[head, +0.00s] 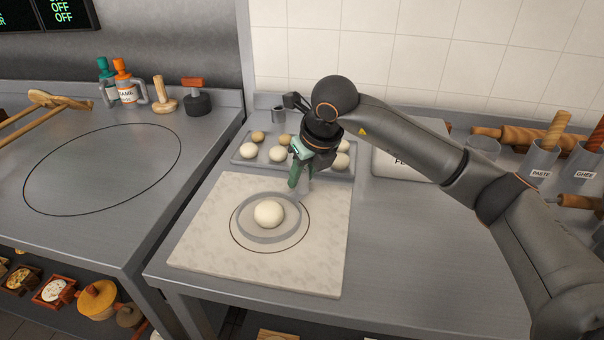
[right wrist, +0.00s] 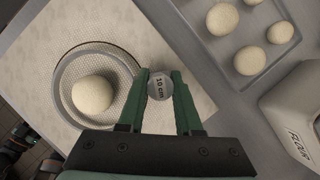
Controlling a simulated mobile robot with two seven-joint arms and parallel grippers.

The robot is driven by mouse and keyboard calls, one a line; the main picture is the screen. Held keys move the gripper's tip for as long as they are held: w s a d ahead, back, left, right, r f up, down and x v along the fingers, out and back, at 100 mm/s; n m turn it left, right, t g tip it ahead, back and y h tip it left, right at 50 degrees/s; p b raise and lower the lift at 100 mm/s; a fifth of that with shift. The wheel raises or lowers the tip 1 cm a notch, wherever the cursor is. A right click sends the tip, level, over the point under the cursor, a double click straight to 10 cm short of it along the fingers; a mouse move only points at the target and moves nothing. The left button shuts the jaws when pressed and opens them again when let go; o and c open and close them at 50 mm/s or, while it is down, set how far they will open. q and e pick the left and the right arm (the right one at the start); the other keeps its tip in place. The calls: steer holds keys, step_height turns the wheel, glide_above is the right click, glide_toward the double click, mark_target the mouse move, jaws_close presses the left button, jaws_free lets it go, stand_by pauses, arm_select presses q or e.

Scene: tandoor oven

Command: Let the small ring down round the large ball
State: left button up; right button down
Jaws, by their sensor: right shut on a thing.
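The large ball (head: 269,214) is pale dough on the light marble board (head: 325,274). The small grey ring (head: 268,239) surrounds it in the head view, with a gap all round. In the right wrist view the ball (right wrist: 93,94) shows inside the ring (right wrist: 95,47), nearer its lower side. My right gripper (head: 301,183) has green fingers, shut on the ring's round tab marked "10 cm" (right wrist: 160,87), at the ring's far right side. I cannot tell whether the ring touches the board or hangs slightly above it.
A dark circle is drawn on the board around the ball. A tray (head: 240,163) with several dough balls stands behind the board. A flour container (head: 385,166) is behind right, with tool pots (head: 541,160) farther right. The counter right of the board is clear.

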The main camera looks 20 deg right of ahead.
steer(key=shift+f, duration=0.35)
steer(key=c, duration=0.5)
jaws_free()
steer(key=shift+r, duration=0.1)
steer(key=shift+p+v, duration=1.9)
steer(key=shift+v, duration=2.05)
steer(key=shift+d, duration=0.1)
